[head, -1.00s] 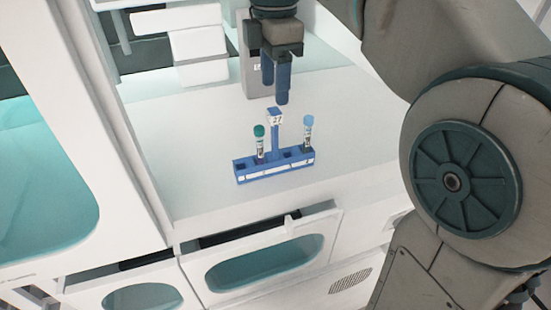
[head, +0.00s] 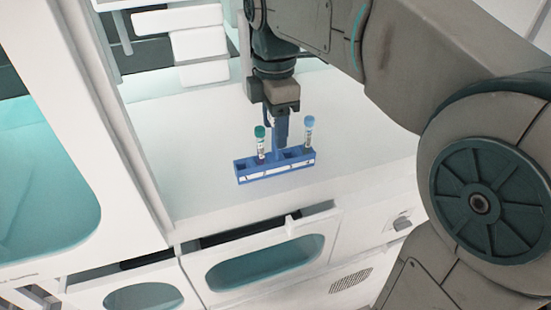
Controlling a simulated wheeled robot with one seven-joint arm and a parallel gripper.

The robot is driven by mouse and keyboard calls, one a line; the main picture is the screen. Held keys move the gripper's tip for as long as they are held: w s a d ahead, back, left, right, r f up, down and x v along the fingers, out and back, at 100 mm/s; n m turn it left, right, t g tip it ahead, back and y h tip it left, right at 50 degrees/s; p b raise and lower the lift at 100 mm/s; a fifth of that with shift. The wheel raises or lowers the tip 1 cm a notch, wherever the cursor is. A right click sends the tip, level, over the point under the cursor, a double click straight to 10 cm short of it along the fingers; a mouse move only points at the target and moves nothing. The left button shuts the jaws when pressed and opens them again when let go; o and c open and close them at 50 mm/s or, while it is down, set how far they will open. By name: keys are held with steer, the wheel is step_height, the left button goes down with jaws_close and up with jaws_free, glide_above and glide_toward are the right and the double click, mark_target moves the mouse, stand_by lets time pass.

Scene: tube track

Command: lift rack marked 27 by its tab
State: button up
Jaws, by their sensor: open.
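The blue rack (head: 277,172) stands upright on the white work surface in the head view. It holds a tube with a green cap (head: 260,143) at its left and a tube with a light blue cap (head: 309,134) at its right. My gripper (head: 276,138) points down over the middle of the rack, with its open fingers at the height of the upright tab. The fingers hide the tab's top and its number. Part of the tab's stem (head: 275,152) shows just below them. I cannot tell whether the fingers touch the tab.
The white work surface (head: 190,190) is clear around the rack. A white wall and clear panel (head: 45,190) stand at the left. White stepped housing (head: 195,45) is at the back left. Drawers with teal windows (head: 265,263) are below the front edge.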

jaws_close()
steer(key=shift+r, duration=0.15)
